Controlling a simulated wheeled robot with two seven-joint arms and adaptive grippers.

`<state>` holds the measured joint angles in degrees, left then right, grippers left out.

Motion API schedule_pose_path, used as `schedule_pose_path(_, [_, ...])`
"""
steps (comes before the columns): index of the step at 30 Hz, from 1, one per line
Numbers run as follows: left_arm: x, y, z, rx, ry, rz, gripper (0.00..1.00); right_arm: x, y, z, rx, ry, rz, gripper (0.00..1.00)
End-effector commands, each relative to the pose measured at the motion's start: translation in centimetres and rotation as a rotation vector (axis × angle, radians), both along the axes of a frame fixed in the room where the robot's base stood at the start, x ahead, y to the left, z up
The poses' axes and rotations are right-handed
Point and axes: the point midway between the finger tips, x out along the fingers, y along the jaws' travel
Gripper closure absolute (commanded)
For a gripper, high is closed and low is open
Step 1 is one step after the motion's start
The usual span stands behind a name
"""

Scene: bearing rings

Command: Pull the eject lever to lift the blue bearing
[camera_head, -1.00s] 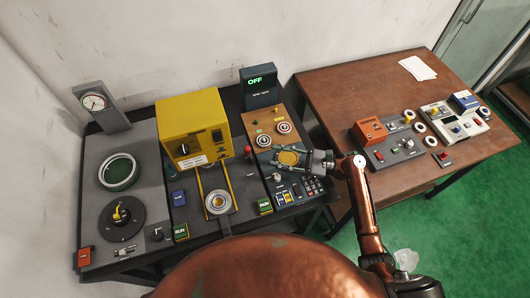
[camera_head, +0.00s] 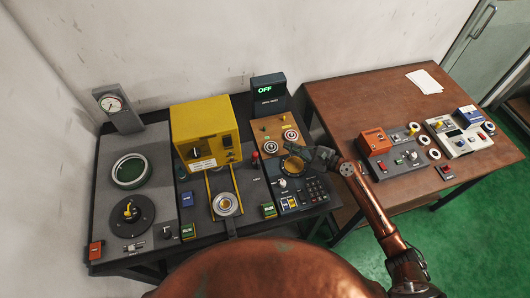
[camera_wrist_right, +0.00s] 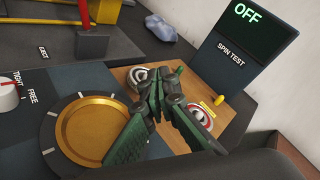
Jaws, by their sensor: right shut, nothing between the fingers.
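The eject lever (camera_head: 254,158) is an upright lever with a red knob, right of the yellow machine. In the right wrist view its red shaft (camera_wrist_right: 83,13) stands at the top left on a dark base, near a label reading EJECT. My right gripper (camera_wrist_right: 155,88) is shut and empty, above the wooden panel beside the gold dish. In the head view the right gripper (camera_head: 318,155) is right of the dish and apart from the lever. A metallic bearing ring (camera_head: 226,204) sits between yellow rails; I cannot make out a blue colour on it. My left gripper is out of view.
The gold dish (camera_head: 294,166) is empty. Two rings (camera_head: 270,146) sit on the wooden panel (camera_head: 264,126), before the OFF spin test display (camera_head: 268,93). The yellow machine (camera_head: 205,133) stands left of the lever. A brown table (camera_head: 350,105) stands at right.

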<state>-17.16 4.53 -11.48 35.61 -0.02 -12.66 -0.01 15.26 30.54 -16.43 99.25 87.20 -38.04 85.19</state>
Motion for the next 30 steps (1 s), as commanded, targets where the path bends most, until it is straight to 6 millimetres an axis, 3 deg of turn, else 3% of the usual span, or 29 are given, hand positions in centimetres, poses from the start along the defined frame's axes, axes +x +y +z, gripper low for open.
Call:
schedule_pose_path(4, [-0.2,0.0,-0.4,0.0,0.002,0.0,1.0,2.3,-2.1,0.2,-0.175,-0.207,-0.093,1.0])
schedule_pose_path(8, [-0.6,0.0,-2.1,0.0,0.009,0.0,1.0,2.6,-2.8,0.9,-0.296,-0.465,-0.131,1.0])
schedule_pose_path(11, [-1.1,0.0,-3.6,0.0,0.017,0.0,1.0,0.9,-2.1,2.2,-0.346,-0.696,-0.111,1.0])
schedule_pose_path(15, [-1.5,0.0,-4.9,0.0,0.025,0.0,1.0,-3.5,-0.1,3.9,-0.335,-0.956,-0.037,1.0])
schedule_pose_path(21, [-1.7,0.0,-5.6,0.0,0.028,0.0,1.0,-8.0,1.6,5.0,-0.282,-1.123,0.043,1.0])
schedule_pose_path(25, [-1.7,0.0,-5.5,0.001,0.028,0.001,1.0,-8.4,2.3,5.5,-0.269,-1.147,0.054,1.0])
schedule_pose_path(30, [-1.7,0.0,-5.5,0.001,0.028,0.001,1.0,-7.3,4.3,6.3,-0.267,-1.147,0.051,1.0])
